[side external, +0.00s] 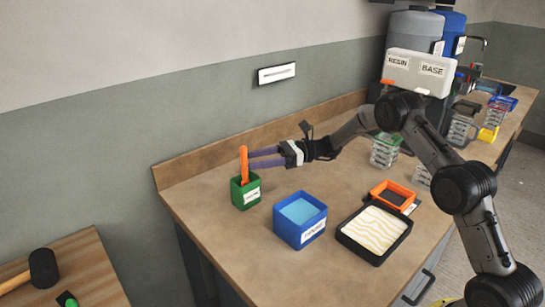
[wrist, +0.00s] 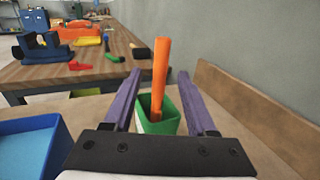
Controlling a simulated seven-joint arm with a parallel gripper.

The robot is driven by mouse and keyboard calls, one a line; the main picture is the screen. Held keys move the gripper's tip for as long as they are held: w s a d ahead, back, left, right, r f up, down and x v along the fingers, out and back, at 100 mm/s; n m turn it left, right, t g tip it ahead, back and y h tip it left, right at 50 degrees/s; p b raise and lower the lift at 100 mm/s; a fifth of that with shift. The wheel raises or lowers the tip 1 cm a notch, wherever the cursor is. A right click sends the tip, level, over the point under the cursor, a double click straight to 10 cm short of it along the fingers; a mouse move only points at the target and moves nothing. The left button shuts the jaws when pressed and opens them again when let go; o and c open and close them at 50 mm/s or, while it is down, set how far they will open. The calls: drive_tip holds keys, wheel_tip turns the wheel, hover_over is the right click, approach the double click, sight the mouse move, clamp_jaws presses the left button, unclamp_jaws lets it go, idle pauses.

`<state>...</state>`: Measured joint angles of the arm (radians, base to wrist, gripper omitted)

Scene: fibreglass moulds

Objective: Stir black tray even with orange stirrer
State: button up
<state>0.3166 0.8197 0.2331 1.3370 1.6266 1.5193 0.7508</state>
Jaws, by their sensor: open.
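The orange stirrer (side external: 244,164) stands nearly upright in a small green container (side external: 246,192) on the bench. In the wrist view the stirrer (wrist: 160,75) rises from the green container (wrist: 167,118), between and just beyond my fingers. My gripper (side external: 265,157) has long purple fingers, reaches level from the right, and is open. In the wrist view my gripper's fingers (wrist: 157,82) are spread to either side of the stirrer, apart from it. The black tray (side external: 402,232) lies at the bench's front right and holds a pale layer with wavy yellowish streaks.
A blue container (side external: 300,234) with light-blue contents stands between the green container and the black tray. An orange-rimmed tray (side external: 392,197) lies behind the black tray. Clear racks (side external: 384,151) stand farther back. A backboard (side external: 215,154) runs along the wall.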

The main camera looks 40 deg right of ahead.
drive_tip(key=x, duration=0.6)
drive_tip(key=shift+a, duration=0.2)
drive_tip(key=shift+w, duration=0.1)
drive_tip(key=shift+c, duration=0.4)
clamp_jaws()
drive_tip(key=shift+r, duration=0.1)
wheel_tip(320, 180, up, 11)
idle(0.9)
